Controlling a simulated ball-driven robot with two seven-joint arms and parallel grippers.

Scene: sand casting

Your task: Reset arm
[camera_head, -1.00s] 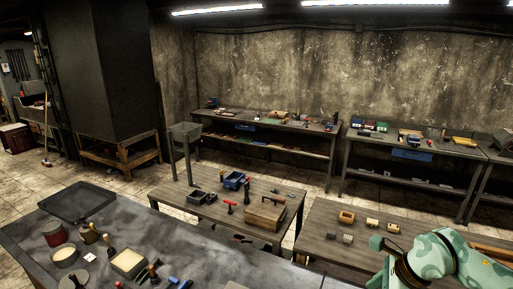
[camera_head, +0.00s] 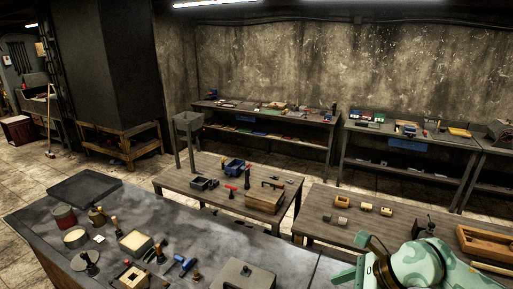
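The mint-green camouflage-patterned links of my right arm (camera_head: 425,265) fill the bottom right corner of the head view. They look bent and close to the camera, in front of the wooden bench at the right. I cannot make out any gripper fingers there. My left arm and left gripper are not in view. No held object shows.
A dark worktable (camera_head: 215,235) fills the lower left, with a flat black tray (camera_head: 85,187), a red can (camera_head: 63,215), a grey lidded box (camera_head: 243,274) and several small tools. Wooden benches (camera_head: 190,183) stand beyond it. Shelved benches line the back wall.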

